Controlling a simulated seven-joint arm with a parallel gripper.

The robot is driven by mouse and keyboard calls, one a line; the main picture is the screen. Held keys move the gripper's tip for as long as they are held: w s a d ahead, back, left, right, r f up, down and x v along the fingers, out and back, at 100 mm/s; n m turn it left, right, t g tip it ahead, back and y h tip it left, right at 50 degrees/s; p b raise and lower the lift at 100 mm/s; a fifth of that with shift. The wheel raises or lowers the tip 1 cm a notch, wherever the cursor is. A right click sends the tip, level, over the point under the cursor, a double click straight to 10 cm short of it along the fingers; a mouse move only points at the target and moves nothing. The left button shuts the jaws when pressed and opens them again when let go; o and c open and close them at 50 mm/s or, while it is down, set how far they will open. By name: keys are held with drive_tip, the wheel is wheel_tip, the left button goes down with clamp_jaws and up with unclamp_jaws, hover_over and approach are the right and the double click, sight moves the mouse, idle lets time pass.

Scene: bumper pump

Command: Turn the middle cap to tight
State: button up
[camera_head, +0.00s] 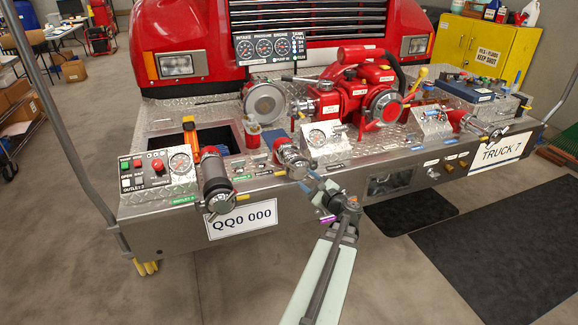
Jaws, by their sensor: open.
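The middle cap (296,168) is a silvery metal cap on the end of a short outlet with a red collar, near the centre of the bumper deck. My arm rises from the bottom of the picture and bends back toward it. My gripper (309,181) is small in this view, at the front lower right of the cap. It is open. The fingertips are very close to the cap, but I cannot tell whether they touch it. Any mark showing how tight the cap is is too small to read.
A longer capped outlet (216,190) stands to the left, and another capped outlet (474,124) to the right. A gauge panel (324,136) is just right of the middle outlet. The red pump (350,98) stands behind. Open floor lies in front of the bumper.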

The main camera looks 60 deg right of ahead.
sight(291, 166)
drive_tip(key=x, duration=1.1)
drive_tip(key=shift+w+d, duration=0.1)
drive_tip(key=shift+w, duration=0.15)
clamp_jaws()
